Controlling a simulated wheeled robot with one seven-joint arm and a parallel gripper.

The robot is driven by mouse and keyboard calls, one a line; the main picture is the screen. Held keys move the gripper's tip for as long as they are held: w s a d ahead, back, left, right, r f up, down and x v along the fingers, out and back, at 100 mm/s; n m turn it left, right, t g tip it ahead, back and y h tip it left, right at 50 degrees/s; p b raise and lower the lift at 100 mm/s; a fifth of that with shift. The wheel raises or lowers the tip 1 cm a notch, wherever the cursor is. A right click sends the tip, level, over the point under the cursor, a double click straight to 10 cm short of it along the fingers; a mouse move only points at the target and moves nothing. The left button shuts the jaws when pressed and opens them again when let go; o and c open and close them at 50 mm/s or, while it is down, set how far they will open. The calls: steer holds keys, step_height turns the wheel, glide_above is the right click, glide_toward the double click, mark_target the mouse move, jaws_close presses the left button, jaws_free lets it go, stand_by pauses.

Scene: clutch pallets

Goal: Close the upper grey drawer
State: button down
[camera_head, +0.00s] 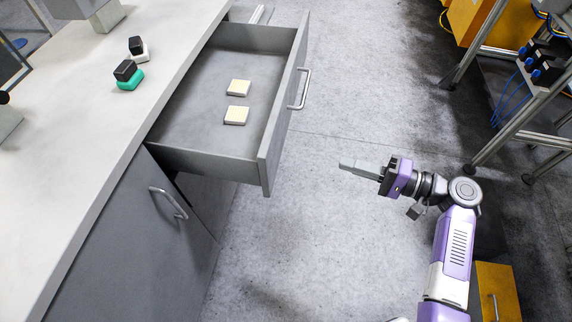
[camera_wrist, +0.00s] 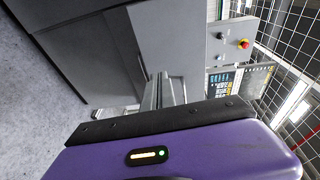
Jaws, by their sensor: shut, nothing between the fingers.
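The upper grey drawer (camera_head: 202,160) is pulled far out from under the white worktop in the head view. Its front panel (camera_head: 288,118) carries a silver bar handle (camera_head: 301,90) on the outer face. Two small pale square blocks (camera_head: 237,115) lie inside on the drawer floor. My gripper (camera_head: 343,163) is shut and empty, to the right of the drawer front and apart from it, with its fingers pointing left towards it. In the wrist view the gripper fingers (camera_wrist: 160,92) show against grey panels whose exact identity I cannot tell.
The white worktop (camera_head: 60,160) holds a black and green item (camera_head: 128,75) and a black and white item (camera_head: 138,48). A closed cabinet door with a handle (camera_head: 168,203) is below. Metal frames (camera_head: 510,125) stand at right. The floor between drawer and gripper is clear.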

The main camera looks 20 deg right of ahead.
steer(key=s+a+n+g+y, duration=0.2)
steer(key=s+a, duration=0.1)
steer(key=s, duration=0.1)
glide_toward(272, 170)
steer(key=shift+g+y, duration=0.3)
steer(key=shift+y, duration=0.1)
steer(key=x, duration=0.6)
steer(key=shift+w+a+f, duration=0.15)
steer(key=shift+w+f, duration=0.1)
steer(key=shift+w, duration=0.3)
steer(key=shift+w+a, duration=0.25)
steer(key=shift+a, duration=0.3)
steer(key=b+x, duration=0.7)
steer(key=x, duration=1.7)
steer(key=shift+w+a+f, duration=0.1)
steer(key=shift+w+a, duration=0.05)
steer(key=shift+a, duration=0.1)
steer(key=shift+w+a, duration=0.2)
steer(key=shift+a, duration=0.1)
steer(key=shift+a+r, duration=0.1)
steer(key=shift+r, duration=0.15)
